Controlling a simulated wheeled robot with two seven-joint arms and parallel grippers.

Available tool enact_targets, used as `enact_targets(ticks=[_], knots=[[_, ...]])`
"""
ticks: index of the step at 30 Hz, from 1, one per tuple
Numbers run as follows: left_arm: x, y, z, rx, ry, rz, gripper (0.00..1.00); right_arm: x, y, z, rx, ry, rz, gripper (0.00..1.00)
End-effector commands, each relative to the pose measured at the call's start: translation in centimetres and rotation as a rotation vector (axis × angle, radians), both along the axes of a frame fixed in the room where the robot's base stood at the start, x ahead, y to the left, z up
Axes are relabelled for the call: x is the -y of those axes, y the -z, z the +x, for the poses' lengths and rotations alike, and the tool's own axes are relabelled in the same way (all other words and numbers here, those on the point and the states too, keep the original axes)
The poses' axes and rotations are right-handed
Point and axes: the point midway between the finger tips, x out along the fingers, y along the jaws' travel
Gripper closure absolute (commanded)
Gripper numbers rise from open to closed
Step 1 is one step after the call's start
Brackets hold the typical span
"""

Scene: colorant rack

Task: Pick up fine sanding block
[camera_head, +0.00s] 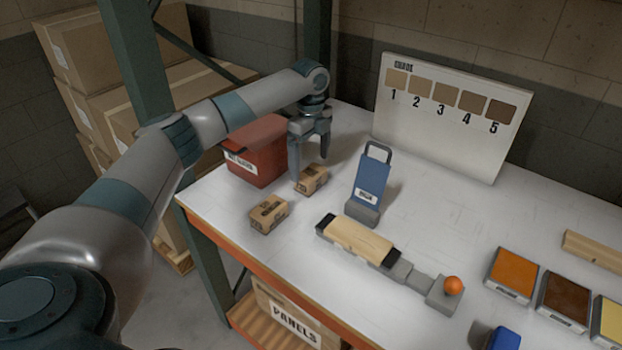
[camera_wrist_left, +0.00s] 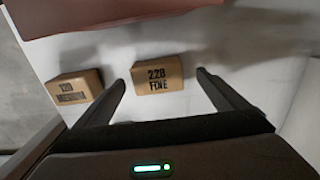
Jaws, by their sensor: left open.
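The fine sanding block (camera_head: 312,179) is a small tan block on the white table, just right of the red bin. In the left wrist view the fine sanding block (camera_wrist_left: 157,75) shows "220 FINE" and sits between and beyond my fingertips. A similar block (camera_head: 269,213), marked "120 MEDIUM" in the left wrist view (camera_wrist_left: 75,87), lies nearer the table's front edge. My left gripper (camera_head: 308,158) is open and empty, pointing down above the fine block. The left gripper's fingers (camera_wrist_left: 160,82) show on both sides of it. My right gripper is not in view.
A red bin (camera_head: 262,165) stands close left of the gripper. A blue handled tool (camera_head: 371,183) stands to the right, with a clamped wooden piece (camera_head: 359,238) in front. A numbered board (camera_head: 445,130) stands behind. Colored pads (camera_head: 514,270) lie at the right.

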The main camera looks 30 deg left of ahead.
Motion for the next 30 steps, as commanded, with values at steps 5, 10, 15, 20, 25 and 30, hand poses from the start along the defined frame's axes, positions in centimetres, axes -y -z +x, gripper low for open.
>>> enact_targets(ticks=[5,10,15,20,25,30], knots=[[0.1,0.3,-0.1,-0.001,0.0,0.0,0.08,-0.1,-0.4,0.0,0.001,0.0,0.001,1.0],[0.4,1.8,-0.4,-0.003,0.0,0.0,0.08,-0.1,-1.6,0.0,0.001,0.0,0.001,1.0],[0.6,4.0,-0.6,-0.002,0.0,0.0,0.08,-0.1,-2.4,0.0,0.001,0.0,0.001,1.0],[0.5,5.1,-0.5,0.001,0.0,0.001,0.08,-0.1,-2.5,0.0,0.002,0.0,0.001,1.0],[0.6,5.2,-0.5,0.001,0.0,0.001,0.08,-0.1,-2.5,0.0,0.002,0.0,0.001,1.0],[0.5,5.1,-0.5,0.001,0.0,0.0,0.08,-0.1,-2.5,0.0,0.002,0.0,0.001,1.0]])
